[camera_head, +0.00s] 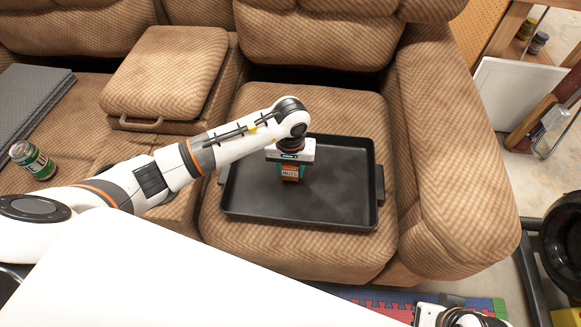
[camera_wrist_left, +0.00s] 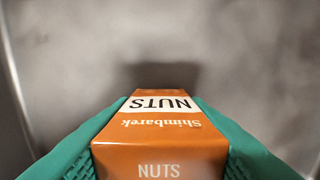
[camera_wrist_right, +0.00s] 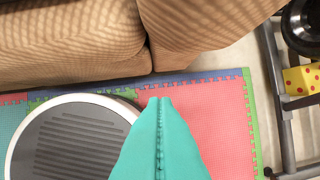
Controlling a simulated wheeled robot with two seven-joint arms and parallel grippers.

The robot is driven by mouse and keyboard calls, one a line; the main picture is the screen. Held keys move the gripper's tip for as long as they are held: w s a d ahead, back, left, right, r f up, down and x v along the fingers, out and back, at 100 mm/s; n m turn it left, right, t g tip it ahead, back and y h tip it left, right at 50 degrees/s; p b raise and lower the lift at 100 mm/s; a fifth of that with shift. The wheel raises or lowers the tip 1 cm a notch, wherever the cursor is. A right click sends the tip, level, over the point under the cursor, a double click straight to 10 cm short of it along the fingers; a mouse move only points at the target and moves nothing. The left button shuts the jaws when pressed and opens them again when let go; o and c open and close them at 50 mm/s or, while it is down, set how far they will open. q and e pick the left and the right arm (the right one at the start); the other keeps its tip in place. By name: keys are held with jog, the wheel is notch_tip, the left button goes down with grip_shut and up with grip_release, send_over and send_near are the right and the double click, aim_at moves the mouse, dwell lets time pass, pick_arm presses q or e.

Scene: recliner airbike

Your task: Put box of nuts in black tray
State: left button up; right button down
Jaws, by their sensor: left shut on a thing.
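The box of nuts (camera_head: 290,173) is a small orange-brown carton, seen over the left part of the black tray (camera_head: 340,205). The tray lies on the right seat of the brown recliner sofa. My left gripper (camera_head: 291,168) is shut on the box and points down over the tray. In the left wrist view the box (camera_wrist_left: 160,130) sits between the green fingers, its "NUTS" label showing, with a grey surface beyond it. I cannot tell whether the box touches the tray floor. My right gripper (camera_wrist_right: 163,104) is shut and empty, over the floor mat.
A green can (camera_head: 32,160) and a dark grey folded item (camera_head: 30,100) lie on the sofa's left side. The sofa's right armrest (camera_head: 455,150) stands beside the tray. A round grey-topped object (camera_wrist_right: 75,140) stands on the colourful foam mat (camera_wrist_right: 215,115). The tray's right side is clear.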

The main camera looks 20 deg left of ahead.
jog(key=shift+d, duration=0.1)
pick_arm(q)
jog(key=shift+f, duration=0.1)
jog(key=o, duration=1)
jog(key=shift+c, duration=0.2)
pick_arm(e)
jog(key=shift+w+a+r+t, duration=0.1)
jog(key=shift+w+t, duration=0.15)
jog(key=shift+w, duration=0.15)
jog(key=shift+w+a+r+t, duration=0.1)
jog(key=shift+w+t, duration=0.15)
jog(key=shift+w, duration=0.15)
